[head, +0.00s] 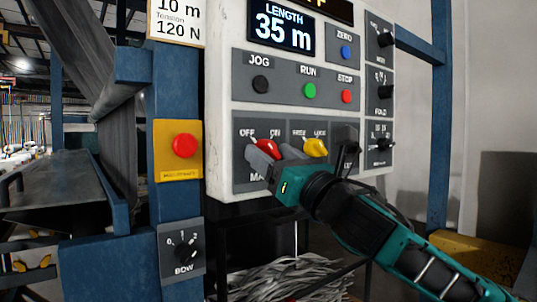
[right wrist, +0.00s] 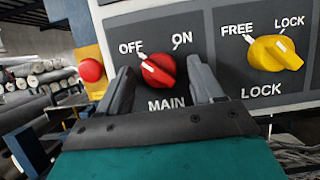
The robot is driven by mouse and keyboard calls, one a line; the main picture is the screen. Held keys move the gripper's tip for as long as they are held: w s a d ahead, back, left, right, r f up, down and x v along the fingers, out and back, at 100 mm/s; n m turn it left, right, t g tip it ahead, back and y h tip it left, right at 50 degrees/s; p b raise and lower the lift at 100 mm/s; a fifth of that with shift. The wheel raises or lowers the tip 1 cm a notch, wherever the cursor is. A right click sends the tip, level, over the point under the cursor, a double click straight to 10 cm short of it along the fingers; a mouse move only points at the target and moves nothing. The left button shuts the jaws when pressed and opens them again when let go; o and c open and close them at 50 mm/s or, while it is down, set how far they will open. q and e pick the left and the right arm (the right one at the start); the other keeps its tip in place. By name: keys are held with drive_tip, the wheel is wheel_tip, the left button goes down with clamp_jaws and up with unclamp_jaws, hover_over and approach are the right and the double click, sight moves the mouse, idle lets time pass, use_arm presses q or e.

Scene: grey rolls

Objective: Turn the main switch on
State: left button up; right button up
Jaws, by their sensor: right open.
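The red main switch (head: 266,147) is a rotary knob on the grey lower part of the control panel, between the OFF and ON labels. In the right wrist view the knob (right wrist: 158,70) has its white mark pointing up and left, toward OFF. My right gripper (head: 270,157) is open, with one finger on each side of the red knob. In the right wrist view a gap shows between the knob and the right finger; the left finger is closer, and I cannot tell whether it touches. My left gripper is not in view.
A yellow LOCK knob (right wrist: 275,54) sits just right of the main switch. A red button on a yellow box (head: 184,146) is to the left. Black, green and red buttons lie above, under the LENGTH display (head: 281,28). A BOW dial (head: 183,250) is at lower left.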

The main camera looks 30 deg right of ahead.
drive_tip(key=c, duration=1.1)
drive_tip(key=shift+o, duration=0.2)
